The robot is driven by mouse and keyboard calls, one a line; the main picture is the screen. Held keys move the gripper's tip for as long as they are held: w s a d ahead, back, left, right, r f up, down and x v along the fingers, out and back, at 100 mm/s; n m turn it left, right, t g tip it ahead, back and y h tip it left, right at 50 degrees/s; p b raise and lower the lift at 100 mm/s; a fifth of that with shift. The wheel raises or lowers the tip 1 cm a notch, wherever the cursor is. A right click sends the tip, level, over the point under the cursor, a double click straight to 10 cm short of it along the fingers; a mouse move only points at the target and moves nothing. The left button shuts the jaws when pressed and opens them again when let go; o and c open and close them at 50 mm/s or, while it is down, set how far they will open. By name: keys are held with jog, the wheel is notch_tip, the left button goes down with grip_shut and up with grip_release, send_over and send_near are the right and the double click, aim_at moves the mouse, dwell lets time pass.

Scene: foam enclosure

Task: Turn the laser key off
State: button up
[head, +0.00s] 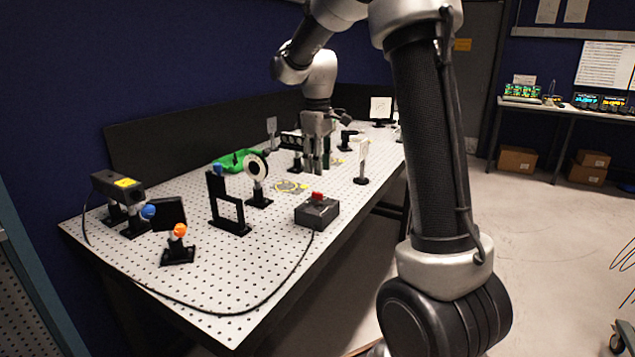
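A dark control box (318,214) with a small red part (317,196) on its top sits near the front right edge of the perforated table. The red part may be the laser key, but it is too small to tell its shape or which way it is turned. A cable runs from the box along the front of the table toward a black laser housing (118,186) with a yellow label at the left. My gripper (318,170) points down over the table, beyond the box and apart from it. I see nothing held in it, and its finger gap is unclear.
The perforated table (225,285) carries several optics mounts, including a round one (256,168), a black frame (230,208) and a white card (362,158) beside my gripper. A green object (238,158) lies at the back. The table's front is mostly bare. Open floor lies right.

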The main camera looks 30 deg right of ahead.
jog(key=shift+r, duration=1.8)
jog(key=s+m+t, duration=0.4)
jog(key=s+m, duration=0.2)
jog(key=s, duration=2.3)
jog(key=shift+r+m, duration=0.3)
jog(key=shift+m, duration=0.1)
jog(key=shift+a, duration=0.1)
